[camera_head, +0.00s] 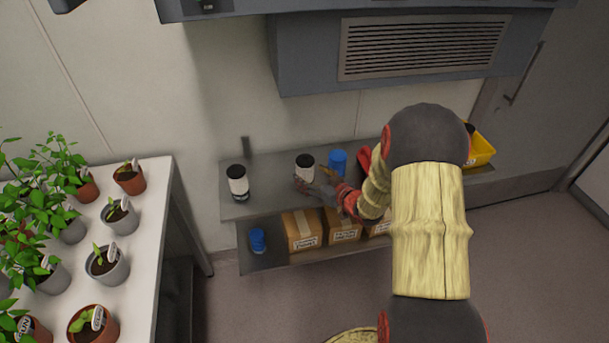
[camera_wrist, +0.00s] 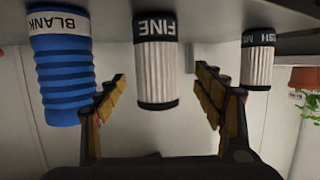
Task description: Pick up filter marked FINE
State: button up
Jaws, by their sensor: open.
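The filter marked FINE (camera_wrist: 156,75) is a white pleated cylinder with a black label band, in the middle of the wrist view, which looks upside down. In the head view the FINE filter (camera_head: 304,163) stands upright on the upper shelf. My gripper (camera_head: 314,178) is open in front of it. In the wrist view my gripper's fingers (camera_wrist: 160,82) show on either side of the filter with gaps, apart from it. I cannot tell how deep it is between them.
A blue filter marked BLANK (camera_wrist: 62,72) and a white filter with a partly readable label (camera_wrist: 257,65) stand on either side. Boxes (camera_head: 302,230) and a blue item (camera_head: 257,240) are on the lower shelf. A yellow bin (camera_head: 481,150) stands right; a plant table (camera_head: 150,215) is left.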

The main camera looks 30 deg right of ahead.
aim_at(310, 174)
jog(key=b+x, duration=0.1)
jog(key=x, duration=0.1)
jog(key=b+x, duration=0.1)
jog(key=shift+w+d+f, duration=0.2)
jog(key=shift+w, duration=0.6)
jog(key=shift+c, duration=0.8)
jog(key=c, duration=1.1)
jog(key=shift+r, duration=0.1)
jog(key=shift+c, duration=0.7)
